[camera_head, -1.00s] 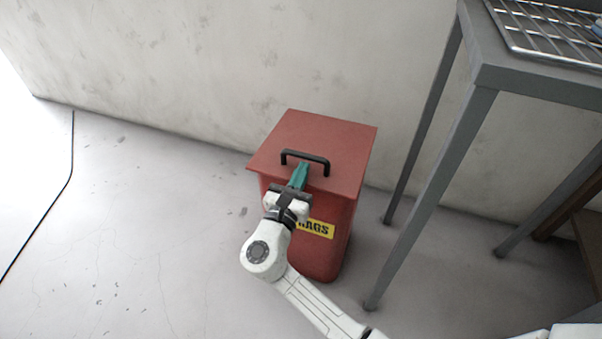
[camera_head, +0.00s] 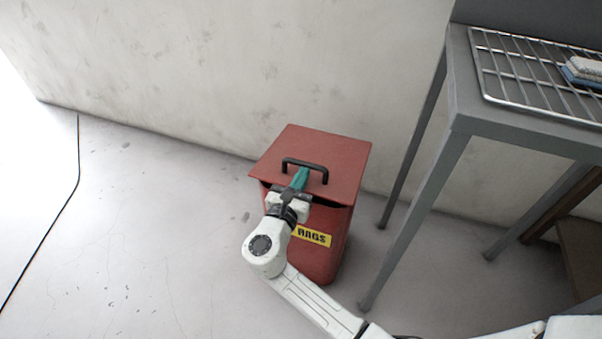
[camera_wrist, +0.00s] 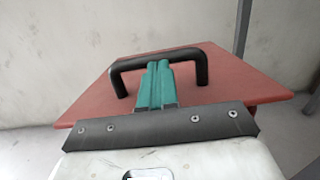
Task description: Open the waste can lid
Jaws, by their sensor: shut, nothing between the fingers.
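The red waste can (camera_head: 317,262) stands on the floor by the wall, with a yellow label on its front. Its red lid (camera_head: 335,150) is tilted up slightly at the front, with a dark gap below the front edge. The black handle (camera_head: 318,166) is on top of the lid and also shows in the wrist view (camera_wrist: 125,66). My gripper (camera_head: 300,177) has its teal fingers shut together, with nothing between them. The tips are at the middle of the handle bar, seen close up in the wrist view (camera_wrist: 156,68). I cannot tell whether they reach under the bar.
A grey metal table (camera_head: 468,113) stands close on the right, with a wire rack (camera_head: 500,72) and folded cloths (camera_head: 585,68) on top. A pale wall (camera_head: 250,70) is behind the can.

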